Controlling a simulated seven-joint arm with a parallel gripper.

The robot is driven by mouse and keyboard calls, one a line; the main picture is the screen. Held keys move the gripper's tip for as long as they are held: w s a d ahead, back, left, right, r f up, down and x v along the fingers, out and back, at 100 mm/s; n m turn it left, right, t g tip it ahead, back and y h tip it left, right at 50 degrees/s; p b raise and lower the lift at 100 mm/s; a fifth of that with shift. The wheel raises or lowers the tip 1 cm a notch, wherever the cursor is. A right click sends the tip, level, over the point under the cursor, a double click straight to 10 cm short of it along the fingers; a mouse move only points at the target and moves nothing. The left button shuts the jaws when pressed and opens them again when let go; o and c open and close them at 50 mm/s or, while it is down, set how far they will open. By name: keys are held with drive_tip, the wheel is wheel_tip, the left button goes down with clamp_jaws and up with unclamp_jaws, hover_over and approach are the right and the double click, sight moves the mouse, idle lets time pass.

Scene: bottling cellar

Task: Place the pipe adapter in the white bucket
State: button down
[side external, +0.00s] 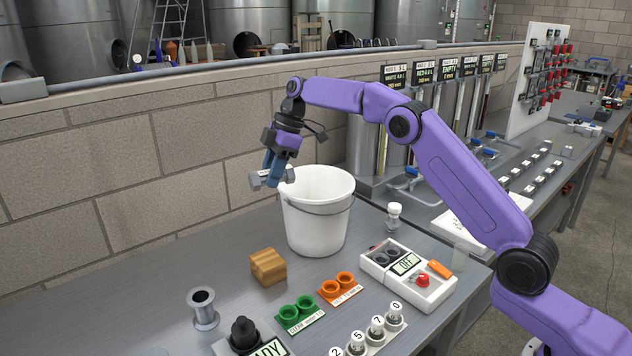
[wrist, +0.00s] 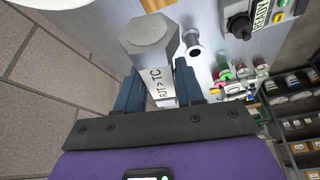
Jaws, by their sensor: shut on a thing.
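The pipe adapter (side external: 262,180) is a grey metal piece with a hexagonal end. It also shows in the wrist view (wrist: 150,42), with a white label that seems to read "RJT > TC". My gripper (side external: 275,172) is shut on it, and both blue fingers flank it in the wrist view (wrist: 155,88). The white bucket (side external: 316,225) stands upright on the bench with a wire handle. In the side view the adapter is in the air at the bucket's left rim, its right end overlapping the rim in the picture. I cannot tell whether they touch. The bucket's inside bottom is hidden.
A wooden block (side external: 268,267) and a grey flanged spool (side external: 203,309) stand left of and in front of the bucket. Green cups (side external: 295,312), orange cups (side external: 341,287) and a white scale-like box (side external: 408,275) are in front. A block wall (side external: 150,165) runs behind.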

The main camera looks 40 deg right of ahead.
wheel_tip(320, 180, up, 3)
drive_tip(key=m, duration=0.2)
hover_over(316, 211)
drive_tip(key=w+d, duration=0.3)
drive_tip(key=w, duration=0.2)
drive_tip(key=shift+t, duration=0.4)
drive_tip(key=f, duration=1.8)
drive_tip(key=shift+d, duration=0.25)
drive_tip(key=shift+s+f, duration=0.1)
drive_tip(key=shift+f, duration=0.55)
drive_tip(key=c, duration=0.7)
unclamp_jaws()
drive_tip(key=shift+r, duration=0.1)
